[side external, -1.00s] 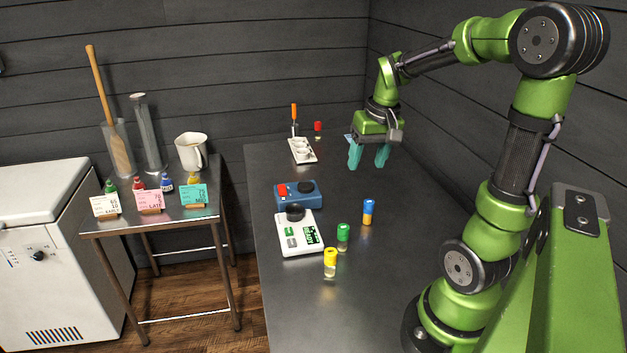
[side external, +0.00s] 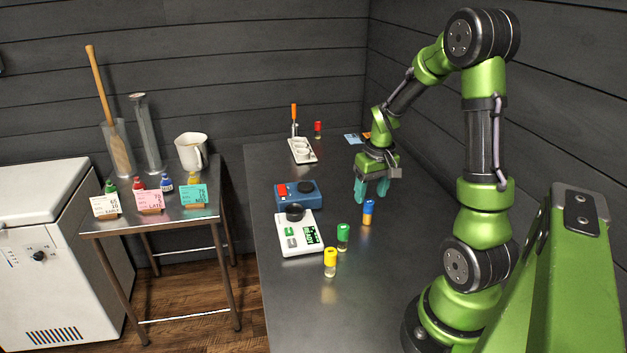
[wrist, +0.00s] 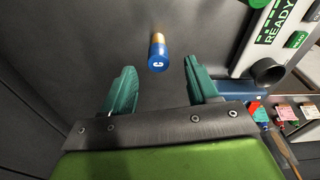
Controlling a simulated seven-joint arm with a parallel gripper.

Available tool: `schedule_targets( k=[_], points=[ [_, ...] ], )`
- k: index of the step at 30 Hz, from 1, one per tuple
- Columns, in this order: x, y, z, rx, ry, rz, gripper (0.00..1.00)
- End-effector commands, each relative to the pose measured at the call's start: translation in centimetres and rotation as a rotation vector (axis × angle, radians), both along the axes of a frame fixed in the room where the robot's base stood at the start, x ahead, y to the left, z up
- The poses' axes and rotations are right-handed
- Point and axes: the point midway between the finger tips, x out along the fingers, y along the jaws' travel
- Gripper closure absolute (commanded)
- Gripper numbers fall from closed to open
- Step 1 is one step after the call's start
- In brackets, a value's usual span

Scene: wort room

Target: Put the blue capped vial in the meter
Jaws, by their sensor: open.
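The blue capped vial (side external: 368,212) stands upright on the dark bench, with amber-orange below its cap. In the wrist view the vial (wrist: 158,54) shows its blue cap with a white letter, just beyond and between the fingertips. My gripper (side external: 371,198) is open and empty, with teal fingers above and a little behind the vial; its fingers also show in the wrist view (wrist: 163,80). The meter (side external: 297,233) is a white box with a green display and a dark round socket at its back, left of the vial.
A green capped vial (side external: 343,237) and a yellow capped vial (side external: 330,262) stand right of the meter. A blue device (side external: 298,194) with a red part sits behind it. A white tray (side external: 301,150) and a red capped vial (side external: 318,129) are farther back. Bench front is clear.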

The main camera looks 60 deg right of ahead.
Motion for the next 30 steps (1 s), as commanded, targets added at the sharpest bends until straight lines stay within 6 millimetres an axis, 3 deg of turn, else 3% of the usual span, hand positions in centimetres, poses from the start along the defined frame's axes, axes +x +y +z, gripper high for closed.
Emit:
schedule_targets(
  k=[10, 19, 30],
  points=[
    [0.3, -0.5, -4.6, 0.002, 0.003, 0.0, 0.41],
    [0.4, -0.6, -5.1, 0.0, 0.0, -0.001, 0.41],
    [0.4, -0.6, -5.1, 0.0, 0.0, -0.001, 0.96]
  ],
)
